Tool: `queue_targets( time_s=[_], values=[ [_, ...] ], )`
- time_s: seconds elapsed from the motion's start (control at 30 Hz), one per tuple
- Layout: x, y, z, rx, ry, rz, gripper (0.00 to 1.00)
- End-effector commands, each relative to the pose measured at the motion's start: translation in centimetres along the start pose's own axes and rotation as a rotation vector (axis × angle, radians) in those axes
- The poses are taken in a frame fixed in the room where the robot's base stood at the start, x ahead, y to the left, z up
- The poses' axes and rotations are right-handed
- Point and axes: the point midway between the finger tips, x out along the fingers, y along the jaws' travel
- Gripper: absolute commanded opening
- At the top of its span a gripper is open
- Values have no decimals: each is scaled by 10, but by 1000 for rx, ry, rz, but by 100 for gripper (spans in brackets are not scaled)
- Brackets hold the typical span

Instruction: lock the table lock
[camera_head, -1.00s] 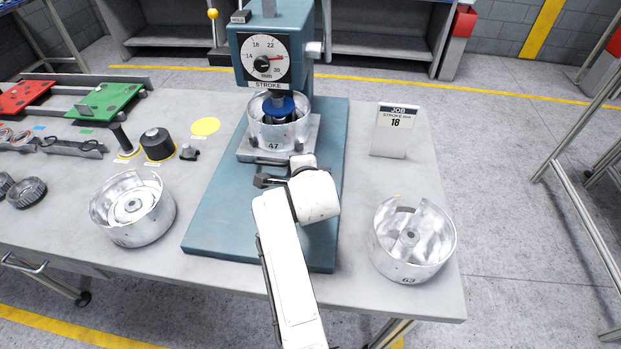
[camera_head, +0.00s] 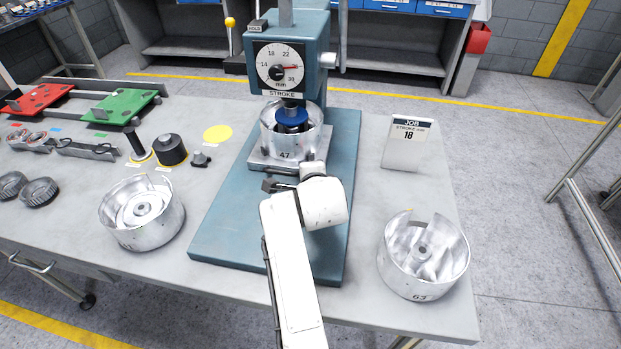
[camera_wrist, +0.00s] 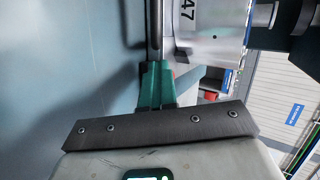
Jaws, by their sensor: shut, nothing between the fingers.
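The blue-green press (camera_head: 290,65) stands on its blue base plate. Its small grey table (camera_head: 258,161) carries a silver drum marked 47 (camera_head: 285,143), under the blue press head (camera_head: 291,117). A dark bar (camera_head: 280,168) runs along the table's front edge; it seems to be the table lock. In the wrist view a metal rod (camera_wrist: 153,28) lies straight ahead of my green fingertips, and I cannot tell whether they touch it. My gripper (camera_head: 270,186) is shut and empty, just in front of the table; its green fingers show in the wrist view (camera_wrist: 156,68).
A job card reading 18 (camera_head: 405,155) is at right. Black parts (camera_head: 170,150) and green and red trays (camera_head: 120,104) lie at left.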

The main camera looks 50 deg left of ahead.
Motion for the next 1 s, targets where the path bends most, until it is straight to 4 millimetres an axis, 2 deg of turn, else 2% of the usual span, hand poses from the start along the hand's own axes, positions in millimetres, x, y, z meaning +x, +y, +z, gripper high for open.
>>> queue_targets(
  time_s=[0.17,0.7,1.0],
  values=[
    [-12,-2,1,0,-2,-6,0],
    [-90,0,0,0,0,-3,0],
    [-109,0,0,0,1,-1,0]
  ],
)
